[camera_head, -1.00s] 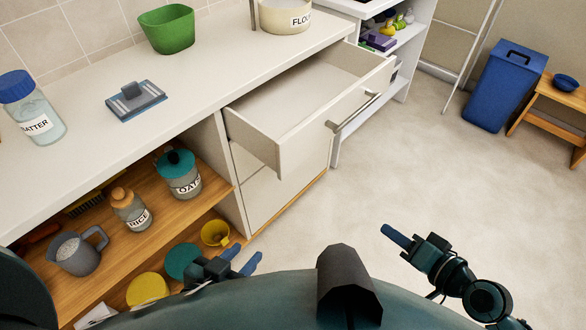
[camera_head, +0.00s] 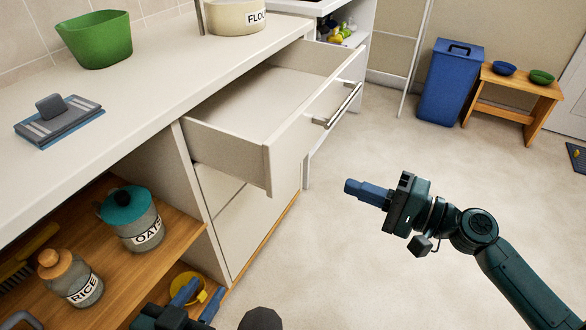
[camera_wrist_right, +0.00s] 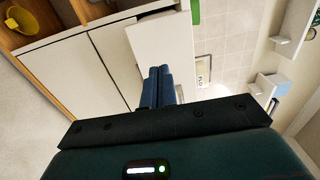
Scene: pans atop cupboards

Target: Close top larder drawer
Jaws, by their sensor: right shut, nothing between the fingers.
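The top larder drawer (camera_head: 290,145) is pulled well out from under the white counter and looks empty. Its front carries a horizontal metal bar handle (camera_head: 337,104). My right gripper (camera_head: 348,188) is shut and empty, in the air in front of the drawer and apart from it, fingers pointing left. In the right wrist view the shut blue fingers (camera_wrist_right: 158,75) point toward a white panel, with the cabinet to the left. My left gripper (camera_head: 198,300) is low at the bottom edge, by the open shelves, with its two blue fingers spread and nothing visible between them.
The counter (camera_head: 165,85) holds a green bowl (camera_head: 96,40) and a flour canister (camera_head: 235,15). The floor right of the drawer is clear up to a blue bin (camera_head: 450,82).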

